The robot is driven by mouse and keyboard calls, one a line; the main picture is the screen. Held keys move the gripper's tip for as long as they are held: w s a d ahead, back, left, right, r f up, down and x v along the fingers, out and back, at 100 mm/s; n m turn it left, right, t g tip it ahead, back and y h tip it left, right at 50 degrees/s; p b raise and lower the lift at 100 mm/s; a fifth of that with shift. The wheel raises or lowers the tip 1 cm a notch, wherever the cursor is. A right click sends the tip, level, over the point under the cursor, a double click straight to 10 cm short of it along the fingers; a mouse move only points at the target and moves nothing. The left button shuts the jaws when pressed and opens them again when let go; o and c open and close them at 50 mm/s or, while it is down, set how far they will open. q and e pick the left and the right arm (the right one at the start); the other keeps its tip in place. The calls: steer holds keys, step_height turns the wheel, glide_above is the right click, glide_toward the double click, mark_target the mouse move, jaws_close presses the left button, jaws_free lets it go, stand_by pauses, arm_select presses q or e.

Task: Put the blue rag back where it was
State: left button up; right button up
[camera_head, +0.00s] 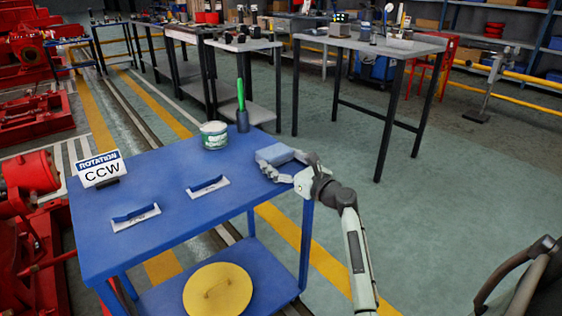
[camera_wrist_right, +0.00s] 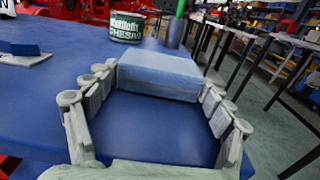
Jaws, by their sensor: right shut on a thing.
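The blue rag (camera_head: 281,153) is a pale blue folded block at the right edge of the blue table (camera_head: 165,212). My right gripper (camera_head: 277,160) reaches in from the right and is shut on it. In the right wrist view, the rag (camera_wrist_right: 160,75) sits between the two jointed fingers of the right gripper (camera_wrist_right: 160,82), over the blue tabletop. I cannot tell whether it touches the top. My left gripper is not in view.
A green-and-white tin (camera_head: 214,135) and a green-handled tool in a dark holder (camera_head: 242,118) stand behind the rag. Tabletop between is clear.

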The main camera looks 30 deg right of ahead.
steer(key=shift+f, duration=0.2)
steer(key=o, duration=1)
